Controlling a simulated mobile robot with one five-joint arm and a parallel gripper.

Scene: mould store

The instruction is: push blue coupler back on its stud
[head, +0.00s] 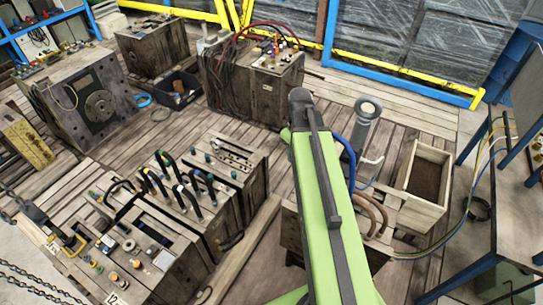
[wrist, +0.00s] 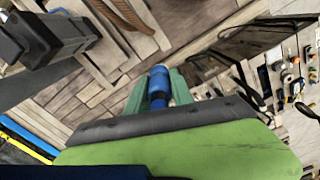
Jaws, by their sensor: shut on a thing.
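In the wrist view, my gripper (wrist: 160,88) has green fingers on either side of the blue coupler (wrist: 158,80) and is shut on it. The coupler is a short blue cylinder with a darker blue part below it, running down behind the dark edge of a green part. The stud cannot be made out in either view.
Brown hoses (head: 375,212) lie right of the arm, near an open wooden box (head: 445,160) and a grey upright cylinder (head: 366,112). Wooden mould blocks (head: 245,205) with black handles stand left. A blue table frame (head: 500,215) stands at right. Plank floor (head: 290,175) shows between.

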